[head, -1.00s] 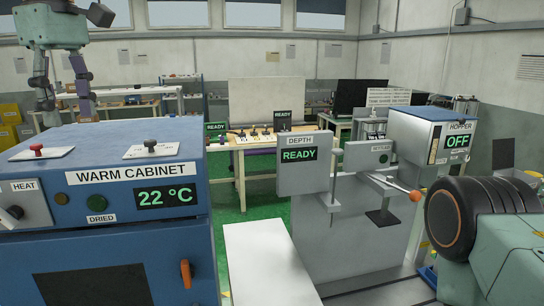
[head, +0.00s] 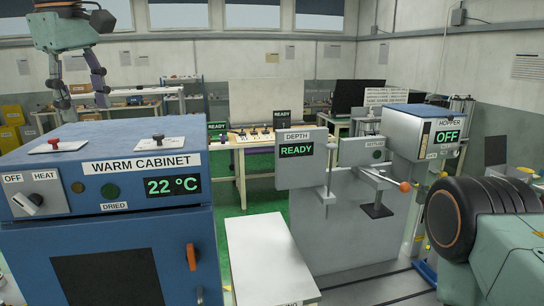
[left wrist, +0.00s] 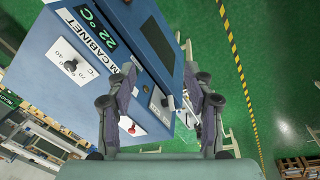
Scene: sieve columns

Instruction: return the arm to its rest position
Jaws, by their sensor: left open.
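My left arm comes in at the upper left of the head view. Its gripper (head: 82,100) hangs in the air above and behind the warm cabinet (head: 60,190), fingers pointing down, spread apart and empty. In the left wrist view the two purple-grey fingers of this gripper (left wrist: 161,72) stand apart. The warm cabinet (left wrist: 62,85) shows past them, clear of the fingers as far as I can tell. My right arm shows only as a green link with a black joint at the lower right of the head view; its gripper is out of sight.
The blue cabinet, reading 22 °C, fills the left foreground. A grey press with a DEPTH panel (head: 298,150) and a HOPPER box (head: 405,132) stands at the right. A white surface (head: 262,262) lies between them. Green floor (left wrist: 235,55) with a striped line is open beside the cabinet.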

